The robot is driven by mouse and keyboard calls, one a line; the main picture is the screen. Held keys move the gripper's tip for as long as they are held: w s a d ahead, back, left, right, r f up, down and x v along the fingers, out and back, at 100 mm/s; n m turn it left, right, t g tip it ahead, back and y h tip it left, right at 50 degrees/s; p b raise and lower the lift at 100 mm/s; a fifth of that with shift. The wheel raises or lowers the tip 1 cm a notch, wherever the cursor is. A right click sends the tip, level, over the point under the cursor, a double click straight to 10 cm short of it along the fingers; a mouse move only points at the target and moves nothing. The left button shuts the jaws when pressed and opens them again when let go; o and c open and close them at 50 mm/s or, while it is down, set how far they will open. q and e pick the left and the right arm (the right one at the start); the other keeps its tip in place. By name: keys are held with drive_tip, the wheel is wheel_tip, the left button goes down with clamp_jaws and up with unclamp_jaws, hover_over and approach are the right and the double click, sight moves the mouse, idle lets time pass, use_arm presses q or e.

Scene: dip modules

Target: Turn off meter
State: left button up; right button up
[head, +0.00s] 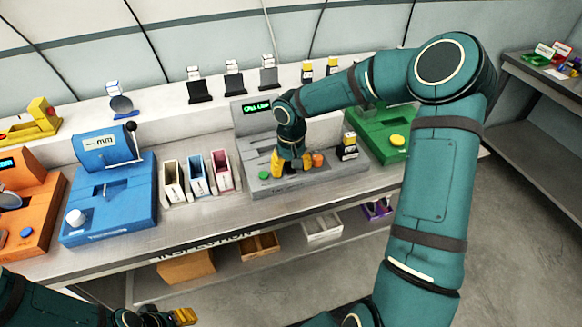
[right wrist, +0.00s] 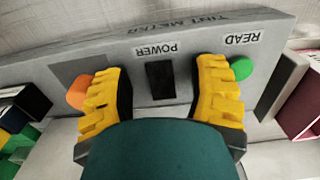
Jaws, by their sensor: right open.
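The grey meter (head: 338,183), labelled TINT METER in the right wrist view (right wrist: 205,28), stands on the bench with its small display (head: 257,107) lit in green text. My right gripper (head: 291,166) is open and empty, pointing down over the meter's front panel. In the right wrist view its yellow fingers (right wrist: 162,78) straddle the black POWER switch (right wrist: 160,80). The green READ button (right wrist: 241,68) is beside one finger, and an orange knob (right wrist: 79,90) is beside the other. Contact with the panel cannot be told.
A blue mm device (head: 110,205) and an orange device (head: 40,215) stand to the left. Slotted holders (head: 200,178) are between the blue device and the meter. A dark block with a yellow top (head: 348,147) stands at the meter's right end, near a green device (head: 375,135).

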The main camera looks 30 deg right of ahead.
clamp_jaws()
drive_tip(key=shift+s, duration=0.1)
drive_tip(key=g+p, duration=0.2)
drive_tip(key=p, duration=0.1)
drive_tip(key=shift+r, duration=0.15)
drive_tip(key=shift+g+y+p, duration=0.3)
drive_tip(key=shift+g+p, duration=0.2)
drive_tip(key=shift+p, duration=0.15)
drive_tip(key=shift+f, duration=0.2)
